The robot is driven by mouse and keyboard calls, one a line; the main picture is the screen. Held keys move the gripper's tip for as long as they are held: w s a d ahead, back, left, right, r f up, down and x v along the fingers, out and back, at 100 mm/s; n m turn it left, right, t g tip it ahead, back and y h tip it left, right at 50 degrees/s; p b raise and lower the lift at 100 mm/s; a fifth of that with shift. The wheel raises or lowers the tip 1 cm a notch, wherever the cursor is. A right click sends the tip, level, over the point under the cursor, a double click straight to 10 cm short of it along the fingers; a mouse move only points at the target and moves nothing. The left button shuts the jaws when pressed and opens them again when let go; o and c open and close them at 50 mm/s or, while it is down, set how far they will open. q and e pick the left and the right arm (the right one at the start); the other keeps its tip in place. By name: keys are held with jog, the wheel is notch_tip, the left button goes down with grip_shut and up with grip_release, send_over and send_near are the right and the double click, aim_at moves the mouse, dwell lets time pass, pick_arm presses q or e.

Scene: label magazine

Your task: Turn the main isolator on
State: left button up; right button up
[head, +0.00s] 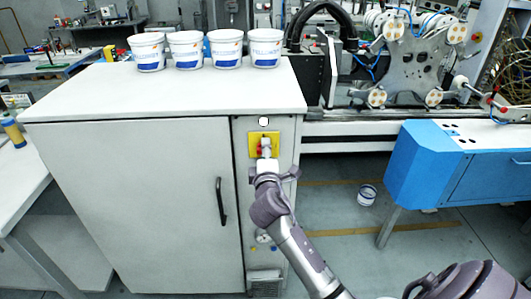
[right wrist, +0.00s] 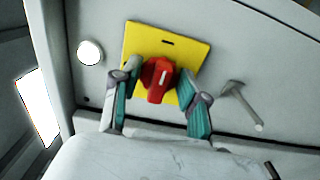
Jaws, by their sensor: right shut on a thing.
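The main isolator is a red rotary knob (right wrist: 158,78) with a white mark, on a square yellow plate (right wrist: 187,52). In the head view the yellow plate (head: 253,143) sits on the narrow right-hand panel of the white cabinet, below a white round lamp (head: 263,121). My right gripper (right wrist: 165,86) is at the knob, a finger on either side, and is shut on it. In the head view the right gripper (head: 266,152) covers most of the knob. The white mark points roughly up in the wrist view. My left gripper is not in view.
A grey lever-like handle (right wrist: 240,103) juts from the panel beside the plate. The cabinet door has a black handle (head: 221,202). Several white tubs (head: 186,50) stand on the cabinet top. A blue machine housing (head: 430,165) stands to the right, with a small bucket (head: 367,194) on the floor.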

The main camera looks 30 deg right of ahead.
jog(key=o, duration=1.1)
jog(key=v, duration=1.2)
jog(key=shift+d, duration=0.1)
